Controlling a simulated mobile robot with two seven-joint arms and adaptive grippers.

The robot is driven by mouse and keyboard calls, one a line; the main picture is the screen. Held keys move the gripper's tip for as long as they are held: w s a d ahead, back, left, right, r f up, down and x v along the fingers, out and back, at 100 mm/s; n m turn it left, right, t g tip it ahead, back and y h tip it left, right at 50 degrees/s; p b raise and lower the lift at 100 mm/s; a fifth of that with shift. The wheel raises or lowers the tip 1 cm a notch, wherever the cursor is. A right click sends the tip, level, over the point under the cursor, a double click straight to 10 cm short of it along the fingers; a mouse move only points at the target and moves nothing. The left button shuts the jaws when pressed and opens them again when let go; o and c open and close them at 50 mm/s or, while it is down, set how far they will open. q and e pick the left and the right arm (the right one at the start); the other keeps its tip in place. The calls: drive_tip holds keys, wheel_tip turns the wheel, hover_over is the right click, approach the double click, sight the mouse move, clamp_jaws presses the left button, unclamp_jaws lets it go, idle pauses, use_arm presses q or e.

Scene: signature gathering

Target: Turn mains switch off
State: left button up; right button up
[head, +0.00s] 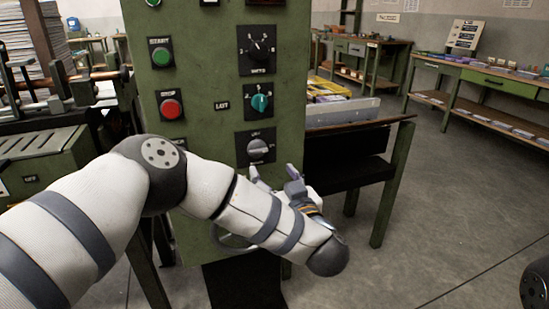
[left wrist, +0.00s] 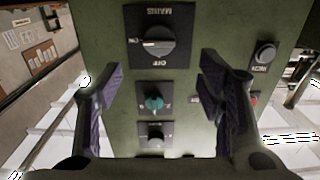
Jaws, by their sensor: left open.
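The mains switch (head: 258,149) is a grey rotary knob on a black plate, low on the green control panel (head: 215,60). In the left wrist view the mains switch (left wrist: 158,38) appears upside down near the top, labelled MAINS, ON and OFF. Its pale pointer mark faces the ON side. My left gripper (head: 273,174) is just below the switch in the head view. In the left wrist view its spread purple-padded fingers (left wrist: 160,80) have nothing between them. They appear apart from the knob. My right gripper is out of view.
Above the mains switch are a teal knob (head: 260,101) and a black dial (head: 258,48). A red stop button (head: 170,109) and a green start button (head: 161,56) sit to their left.

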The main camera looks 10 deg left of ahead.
sight(259, 153)
use_arm(q)
drive_tip(key=x, duration=0.5)
drive_tip(key=b+x, duration=0.1)
drive_tip(key=x, duration=0.2)
drive_tip(key=shift+w+a+f, duration=0.25)
drive_tip(key=shift+a, duration=0.05)
drive_tip(key=shift+w+a+r, duration=0.1)
drive_tip(key=shift+w+r, duration=0.05)
drive_tip(key=shift+w, duration=0.1)
drive_tip(key=c, duration=1.1)
